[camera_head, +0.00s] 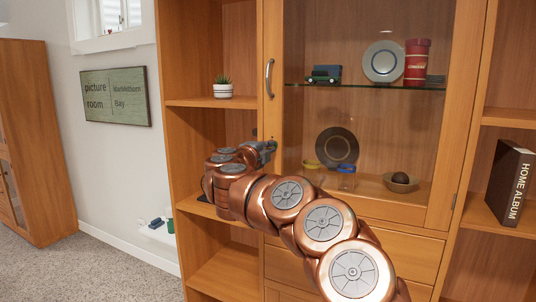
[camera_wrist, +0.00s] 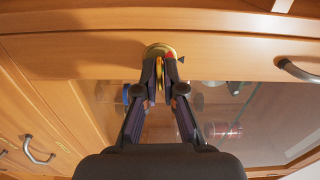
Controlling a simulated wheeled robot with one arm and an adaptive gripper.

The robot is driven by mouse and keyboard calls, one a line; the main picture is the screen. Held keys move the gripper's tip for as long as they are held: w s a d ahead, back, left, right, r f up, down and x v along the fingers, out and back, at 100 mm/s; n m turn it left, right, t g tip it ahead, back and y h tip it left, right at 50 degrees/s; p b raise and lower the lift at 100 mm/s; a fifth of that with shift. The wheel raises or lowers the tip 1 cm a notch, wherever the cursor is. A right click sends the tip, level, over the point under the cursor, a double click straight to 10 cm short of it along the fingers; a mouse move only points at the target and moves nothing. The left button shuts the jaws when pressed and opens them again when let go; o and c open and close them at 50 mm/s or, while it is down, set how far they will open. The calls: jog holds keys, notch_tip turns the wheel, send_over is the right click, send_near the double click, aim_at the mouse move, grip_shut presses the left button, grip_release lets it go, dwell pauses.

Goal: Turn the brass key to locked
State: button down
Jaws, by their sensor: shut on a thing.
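My gripper (camera_wrist: 161,80) is shut on the key, one finger on each side. Most of the key is covered by the fingers, so I cannot tell how far it is turned. In the head view my gripper (camera_head: 268,146) is at the left frame of the glass cabinet door (camera_head: 300,115), below its handle; the key and lock are hidden there.
The curved metal door handle (camera_head: 269,79) is above my gripper; it also shows in the wrist view (camera_wrist: 299,71). Behind the glass stand a dark plate (camera_head: 337,146), a bowl (camera_head: 400,182) and a red canister (camera_head: 416,60). A potted plant (camera_head: 223,88) is on the left shelf.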

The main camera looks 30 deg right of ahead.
jog(key=shift+m, duration=0.4)
jog(key=c, duration=1.3)
grip_release()
jog(key=shift+c, duration=0.2)
jog(key=v, duration=1.2)
